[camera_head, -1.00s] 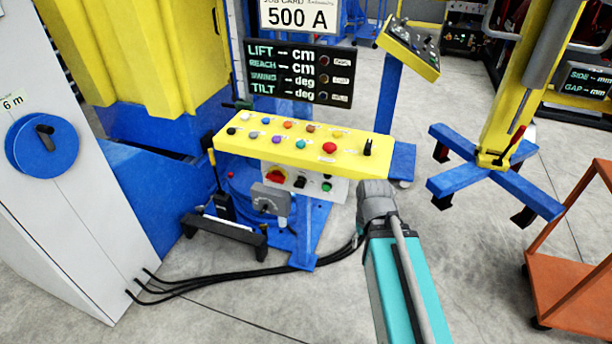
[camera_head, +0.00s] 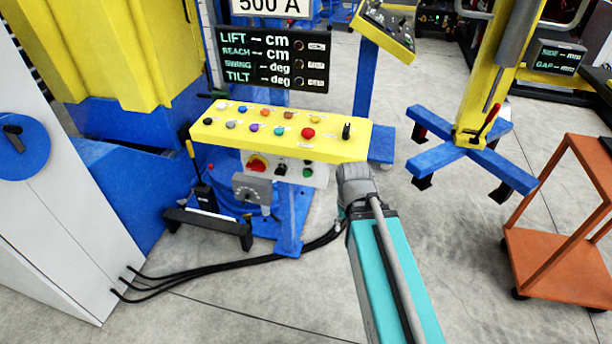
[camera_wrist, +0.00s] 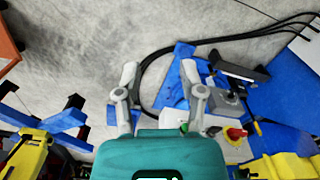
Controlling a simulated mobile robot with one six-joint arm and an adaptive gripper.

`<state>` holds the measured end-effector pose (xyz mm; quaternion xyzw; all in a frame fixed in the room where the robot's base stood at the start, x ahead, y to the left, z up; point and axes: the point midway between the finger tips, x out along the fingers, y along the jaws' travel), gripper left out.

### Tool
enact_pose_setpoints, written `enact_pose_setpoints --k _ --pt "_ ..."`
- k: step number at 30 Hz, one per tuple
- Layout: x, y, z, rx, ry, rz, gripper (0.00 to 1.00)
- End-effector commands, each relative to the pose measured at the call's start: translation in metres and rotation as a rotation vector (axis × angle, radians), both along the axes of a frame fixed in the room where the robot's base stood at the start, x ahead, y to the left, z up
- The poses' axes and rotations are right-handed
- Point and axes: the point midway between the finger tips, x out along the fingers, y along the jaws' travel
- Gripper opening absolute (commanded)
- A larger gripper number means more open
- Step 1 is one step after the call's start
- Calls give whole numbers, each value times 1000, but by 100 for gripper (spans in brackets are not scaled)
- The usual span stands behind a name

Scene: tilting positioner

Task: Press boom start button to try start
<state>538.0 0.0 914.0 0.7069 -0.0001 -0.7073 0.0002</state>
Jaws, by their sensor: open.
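The yellow panel (camera_head: 215,138) carries two rows of coloured buttons, with a red button (camera_head: 308,132) and a black switch at its right. Below it a white box (camera_head: 320,178) holds a red rotary switch on yellow (camera_head: 257,163), a black switch (camera_head: 281,168) and a green button (camera_head: 307,172). Labels are too small to read, so I cannot tell which is boom start. My gripper (camera_wrist: 160,72) is open and empty in the wrist view, fingers apart over the floor near the blue stand. The red switch also shows in the wrist view (camera_wrist: 236,133).
A dark display (camera_head: 272,60) stands behind the panel, with blank readings. A grey dial box (camera_head: 252,188) and black cables (camera_head: 215,274) lie low at the front. A blue-footed yellow stand (camera_head: 440,158) and an orange cart (camera_head: 560,258) are at right.

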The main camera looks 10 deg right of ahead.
Motion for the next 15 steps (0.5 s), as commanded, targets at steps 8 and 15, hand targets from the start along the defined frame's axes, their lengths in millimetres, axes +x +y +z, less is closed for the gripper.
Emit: enact_pose_setpoints --k 8,15 --pt "0 0 0 0 0 0 0" --pt "0 0 0 0 0 0 0"
